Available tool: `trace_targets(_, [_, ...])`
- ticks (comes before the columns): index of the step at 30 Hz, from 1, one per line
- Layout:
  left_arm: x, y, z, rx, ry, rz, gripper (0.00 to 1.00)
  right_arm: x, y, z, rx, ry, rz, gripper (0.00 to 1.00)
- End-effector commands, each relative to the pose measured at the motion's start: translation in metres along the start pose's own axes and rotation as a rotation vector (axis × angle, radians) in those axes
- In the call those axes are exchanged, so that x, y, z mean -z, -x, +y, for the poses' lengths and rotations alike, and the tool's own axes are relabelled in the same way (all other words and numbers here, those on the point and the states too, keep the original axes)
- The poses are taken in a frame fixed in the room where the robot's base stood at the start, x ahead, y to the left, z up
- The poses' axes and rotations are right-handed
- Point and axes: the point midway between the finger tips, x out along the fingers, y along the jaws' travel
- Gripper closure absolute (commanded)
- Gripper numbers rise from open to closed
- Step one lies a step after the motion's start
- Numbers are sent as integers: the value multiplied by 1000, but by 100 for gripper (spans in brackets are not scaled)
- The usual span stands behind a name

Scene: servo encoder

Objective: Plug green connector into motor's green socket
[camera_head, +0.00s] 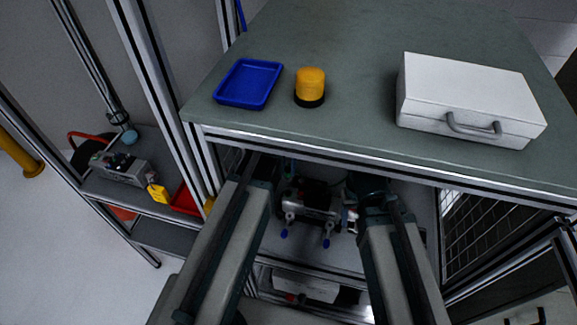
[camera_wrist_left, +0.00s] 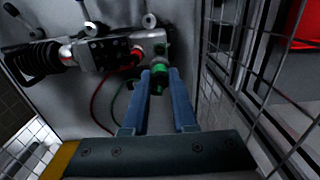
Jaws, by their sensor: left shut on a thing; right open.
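The motor (camera_head: 313,204) lies on the shelf under the table top, between my arms. In the left wrist view the motor (camera_wrist_left: 105,52) runs across the top left, with a red plug at its end. My left gripper (camera_wrist_left: 160,82) is shut on the green connector (camera_wrist_left: 159,73), whose green cable hangs to the left. The connector is right up by the motor's socket end, near the green socket (camera_wrist_left: 159,49). I cannot tell whether it touches or sits inside. My right gripper (camera_head: 368,190) is by the motor's right side, open, with its fingertips largely hidden.
The table top (camera_head: 350,40) overhangs the shelf and holds a blue tray (camera_head: 248,83), a yellow-black beacon (camera_head: 310,87) and a white case (camera_head: 468,98). Frame posts stand on the left. A wire mesh wall (camera_wrist_left: 245,75) is close to the right of the left gripper.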

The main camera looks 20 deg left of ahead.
Motion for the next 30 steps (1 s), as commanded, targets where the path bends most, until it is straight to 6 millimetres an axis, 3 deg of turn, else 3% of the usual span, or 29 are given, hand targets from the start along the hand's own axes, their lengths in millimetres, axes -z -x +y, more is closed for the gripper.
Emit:
trace_targets(21, [0,-65,0,0,0,0,100,4,-65,-6,0,0,0,39])
trace_targets(30, [0,-76,0,0,0,0,100,4,-76,-7,0,0,0,39])
